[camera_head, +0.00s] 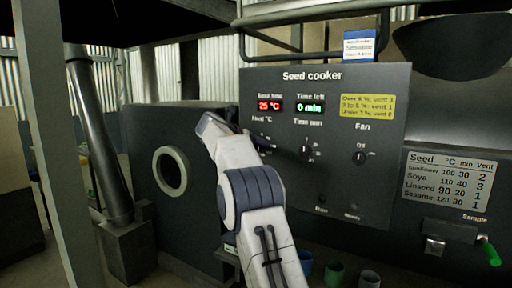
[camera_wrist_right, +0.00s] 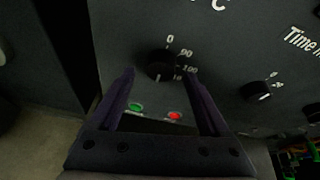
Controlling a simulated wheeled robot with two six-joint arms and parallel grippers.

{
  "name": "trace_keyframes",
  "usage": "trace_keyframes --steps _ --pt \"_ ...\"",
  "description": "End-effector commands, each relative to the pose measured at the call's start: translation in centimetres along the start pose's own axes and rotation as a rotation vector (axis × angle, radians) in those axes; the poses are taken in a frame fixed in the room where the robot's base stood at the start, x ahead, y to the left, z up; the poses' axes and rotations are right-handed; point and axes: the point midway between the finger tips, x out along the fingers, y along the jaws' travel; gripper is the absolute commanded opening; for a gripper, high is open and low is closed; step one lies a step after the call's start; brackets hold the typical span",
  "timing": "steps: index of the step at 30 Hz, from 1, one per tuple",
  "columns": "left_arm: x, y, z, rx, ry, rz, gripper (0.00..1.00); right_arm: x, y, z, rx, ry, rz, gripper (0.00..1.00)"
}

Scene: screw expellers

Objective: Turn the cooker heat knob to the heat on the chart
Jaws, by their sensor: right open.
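The dark round heat knob (camera_wrist_right: 160,65) is in the wrist view, with marks 0, 90 and 100 near it; lower marks are hard to read. A small pale mark shows at its lower edge. My right gripper (camera_wrist_right: 160,82) is open, its dark fingers either side of the knob, with no clear contact. In the head view my right gripper (camera_head: 237,131) is at the panel's left side and partly hides the heat dial. The chart (camera_head: 447,182) lists Sunflower 100, Soya 110, Linseed 90, Sesame 120 °C. My left gripper is out of view.
The seed cooker panel (camera_head: 330,205) reads 25 °C and 0 min. The time knob (camera_head: 305,149) and fan knob (camera_head: 360,158) sit right of my gripper. Green (camera_wrist_right: 135,106) and red (camera_wrist_right: 174,115) lights show below the heat knob. A blue-white card (camera_head: 359,46) stands on top, its text unclear.

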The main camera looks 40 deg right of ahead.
Motion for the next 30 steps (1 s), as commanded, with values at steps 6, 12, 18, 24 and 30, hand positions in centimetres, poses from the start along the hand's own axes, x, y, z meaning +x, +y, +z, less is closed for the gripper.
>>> trace_keyframes --steps 6,12,18,24,30 --pt "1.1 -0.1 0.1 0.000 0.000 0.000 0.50 -4.5 0.1 -0.1 0.001 -0.002 0.005 0.80" --pt "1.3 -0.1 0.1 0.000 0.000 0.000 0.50 -7.8 0.2 -0.1 -0.001 -0.001 0.003 0.80" --pt "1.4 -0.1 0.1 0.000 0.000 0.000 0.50 -9.1 0.1 -0.1 0.000 0.000 0.002 0.80" --pt "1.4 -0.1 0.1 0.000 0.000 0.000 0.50 -9.2 0.1 -0.1 0.000 0.001 0.001 0.80" --pt "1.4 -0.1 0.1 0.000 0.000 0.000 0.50 -9.2 0.1 -0.1 0.000 0.001 0.001 0.80"
